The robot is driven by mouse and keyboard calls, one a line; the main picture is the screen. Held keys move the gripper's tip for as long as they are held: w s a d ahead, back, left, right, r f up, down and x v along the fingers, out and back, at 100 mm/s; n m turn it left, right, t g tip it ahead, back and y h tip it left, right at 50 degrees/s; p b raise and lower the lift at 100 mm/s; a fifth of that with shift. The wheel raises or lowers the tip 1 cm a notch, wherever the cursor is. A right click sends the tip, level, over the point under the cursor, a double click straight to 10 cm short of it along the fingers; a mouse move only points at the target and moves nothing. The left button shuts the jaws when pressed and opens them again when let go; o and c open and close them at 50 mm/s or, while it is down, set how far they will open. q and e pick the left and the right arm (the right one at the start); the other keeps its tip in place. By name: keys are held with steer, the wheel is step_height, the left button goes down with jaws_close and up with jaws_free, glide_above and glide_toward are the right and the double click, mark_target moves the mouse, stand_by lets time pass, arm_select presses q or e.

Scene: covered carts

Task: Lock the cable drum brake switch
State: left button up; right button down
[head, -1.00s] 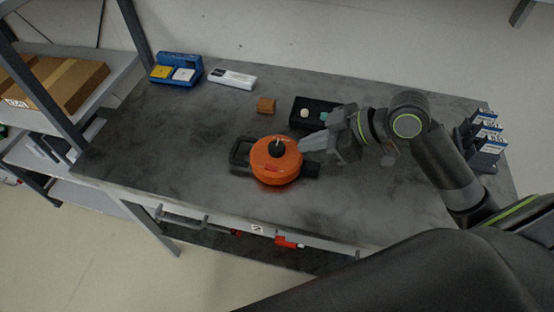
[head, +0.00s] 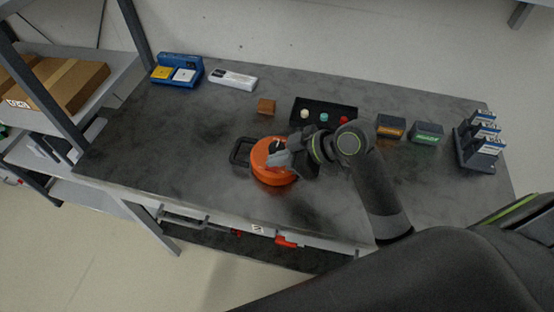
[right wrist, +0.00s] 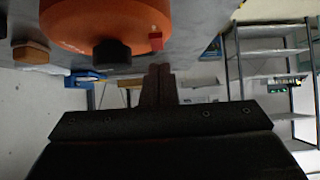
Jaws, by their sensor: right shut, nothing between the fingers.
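The orange cable drum (head: 268,176) sits near the middle of the grey table. It also shows upside down at the top of the right wrist view (right wrist: 100,22), with a black knob (right wrist: 111,53) on its face and a small red tab (right wrist: 155,42), seemingly the brake switch, near its edge. My right gripper (head: 277,159) is over the drum's right part, covering some of it. In the right wrist view its fingers (right wrist: 158,72) are together and empty, pointing toward the red tab; contact cannot be told. My left gripper is not in view.
A black box with coloured buttons (head: 298,112) stands behind my right arm. An orange-brown block (head: 266,106), a blue tray (head: 177,68) and a white device (head: 233,79) lie at the back. Two small boxes (head: 427,132) and a rack (head: 480,143) stand right. The front left is clear.

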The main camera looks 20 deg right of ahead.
steer(key=shift+f, duration=0.75)
steer(key=shift+a+f, duration=0.1)
steer(key=shift+f, duration=0.1)
steer(key=shift+w+a, duration=0.1)
steer(key=shift+w+a+r, duration=0.3)
steer(key=shift+w+a, duration=0.15)
steer(key=shift+a, duration=0.1)
steer(key=shift+r+p, duration=0.15)
steer(key=shift+p, duration=0.2)
